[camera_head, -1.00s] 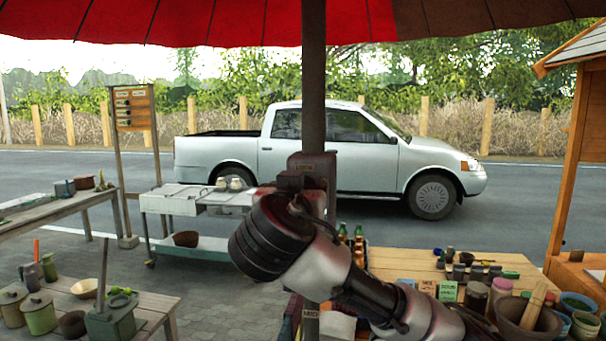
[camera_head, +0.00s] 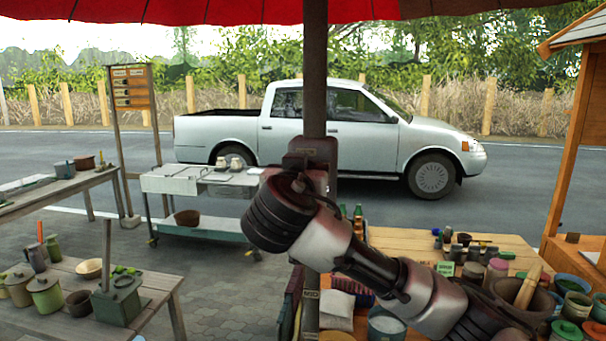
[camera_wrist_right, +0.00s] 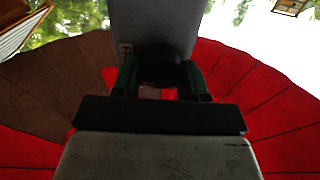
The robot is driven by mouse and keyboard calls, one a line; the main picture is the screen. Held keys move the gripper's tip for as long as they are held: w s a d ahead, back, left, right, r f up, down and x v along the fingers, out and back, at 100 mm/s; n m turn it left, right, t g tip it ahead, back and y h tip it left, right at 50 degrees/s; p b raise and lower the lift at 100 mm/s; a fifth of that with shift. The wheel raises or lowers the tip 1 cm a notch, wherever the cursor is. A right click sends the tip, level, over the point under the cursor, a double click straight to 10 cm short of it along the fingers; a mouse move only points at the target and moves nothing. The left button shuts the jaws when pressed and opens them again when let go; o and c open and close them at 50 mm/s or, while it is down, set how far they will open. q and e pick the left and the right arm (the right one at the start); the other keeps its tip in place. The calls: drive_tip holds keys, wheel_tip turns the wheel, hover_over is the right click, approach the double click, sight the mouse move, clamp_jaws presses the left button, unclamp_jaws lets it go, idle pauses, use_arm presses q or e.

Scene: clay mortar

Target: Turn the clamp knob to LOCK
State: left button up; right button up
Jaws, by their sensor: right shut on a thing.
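A dark clamp block (camera_head: 318,148) sits on the umbrella pole (camera_head: 314,80) in the head view, with a small label on its face too small to read surely. My right arm comes in from the right and its wrist covers the area just below the clamp. The fingers are hidden there. In the right wrist view my right gripper (camera_wrist_right: 159,82) has its two dark fingers on either side of a dark rounded knob (camera_wrist_right: 158,69), shut on it. The knob is in front of a grey plate (camera_wrist_right: 155,22) with a small label. My left gripper is not in view.
A wooden stall table (camera_head: 400,240) with jars and pots is at the right. A wheeled cart (camera_head: 190,182) and wooden tables with pots (camera_head: 46,295) stand at the left. A second low label (camera_head: 311,294) is on the pole. A pickup truck (camera_head: 290,130) is on the road behind.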

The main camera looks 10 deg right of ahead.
drive_tip(key=n+b, duration=0.2)
drive_tip(key=n, duration=0.7)
drive_tip(key=n+b, duration=0.3)
drive_tip(key=n, duration=0.6)
drive_tip(key=shift+a+f, duration=0.2)
idle(0.7)
drive_tip(key=o, duration=0.9)
